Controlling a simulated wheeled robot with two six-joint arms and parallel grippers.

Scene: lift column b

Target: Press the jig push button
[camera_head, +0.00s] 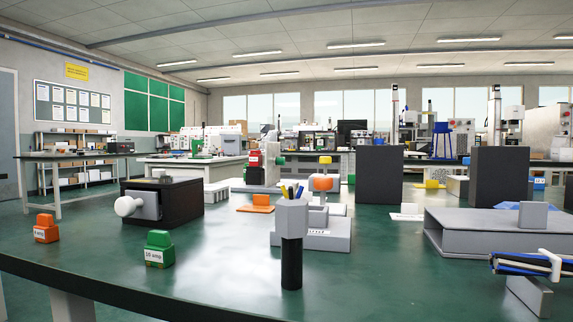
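Neither of my grippers is in view. No part is clearly labelled as the jig push button, so I cannot tell which it is. An orange round part (323,183) with a yellow block (325,160) above it stands over a grey base (325,238) in the middle of the green table. A grey hexagonal cup (291,218) with pens, on a black post (291,265), partly hides that base. At the left, a black box (178,203) has a grey front with a white round knob (128,206) sticking out toward the lower left.
An orange weight (46,229) and a green weight (158,250) stand near the green table's (225,275) front left. A grey open-ended housing (480,232) and a blue cable bundle (525,265) are at right. Two dark blocks (380,174) (500,176) stand behind. Front centre-right is clear.

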